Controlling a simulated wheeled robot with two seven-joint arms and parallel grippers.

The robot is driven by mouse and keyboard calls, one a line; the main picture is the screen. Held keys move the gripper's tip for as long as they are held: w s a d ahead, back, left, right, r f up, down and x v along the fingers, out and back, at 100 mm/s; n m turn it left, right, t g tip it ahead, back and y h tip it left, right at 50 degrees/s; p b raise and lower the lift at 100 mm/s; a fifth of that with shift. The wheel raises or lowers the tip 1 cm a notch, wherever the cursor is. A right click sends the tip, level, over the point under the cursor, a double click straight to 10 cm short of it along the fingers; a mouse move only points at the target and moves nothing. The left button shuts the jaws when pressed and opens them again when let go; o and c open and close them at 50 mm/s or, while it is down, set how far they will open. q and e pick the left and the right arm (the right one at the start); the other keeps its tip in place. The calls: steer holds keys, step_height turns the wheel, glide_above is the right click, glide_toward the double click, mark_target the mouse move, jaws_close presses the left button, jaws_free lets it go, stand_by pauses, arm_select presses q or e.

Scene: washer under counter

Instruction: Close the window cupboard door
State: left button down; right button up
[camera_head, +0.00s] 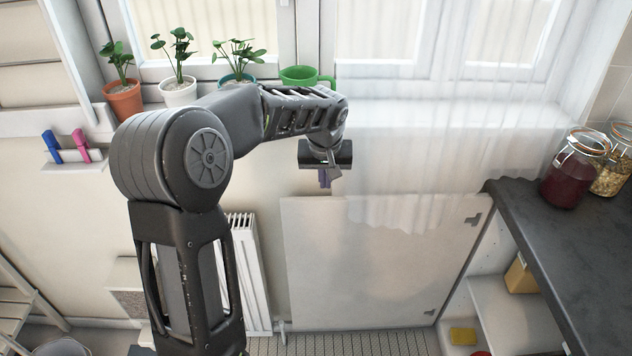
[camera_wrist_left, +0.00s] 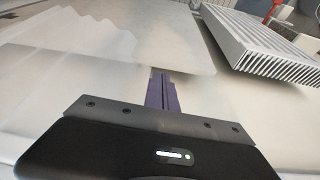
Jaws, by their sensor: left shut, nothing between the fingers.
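The cupboard door (camera_head: 375,265) is a pale flat panel below the window, with hinges on its right edge. It stands open, swung out to the left of the cupboard (camera_head: 500,295), whose inside and shelf show. My left gripper (camera_head: 325,178) is shut and empty at the door's top edge, near its left corner. In the left wrist view its purple fingers (camera_wrist_left: 161,92) point towards a pale surface, with the door's top edge (camera_wrist_left: 140,70) close by. I cannot tell whether the fingers touch the door. My right gripper is not in view.
A white radiator (camera_head: 250,270) stands left of the door and shows in the left wrist view (camera_wrist_left: 265,45). Potted plants and a green cup (camera_head: 305,76) line the windowsill. A sheer curtain (camera_head: 430,130) hangs above the door. Jars (camera_head: 575,170) stand on the dark counter (camera_head: 540,220).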

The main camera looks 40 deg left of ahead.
arm_select(q)
steer(key=r, duration=0.1)
steer(key=a+r, duration=0.2)
steer(key=shift+s+a+n+y, duration=0.1)
steer(key=shift+s+n+y, duration=0.2)
steer(key=shift+s, duration=0.05)
steer(key=p+x, duration=0.1)
steer(key=x, duration=0.9)
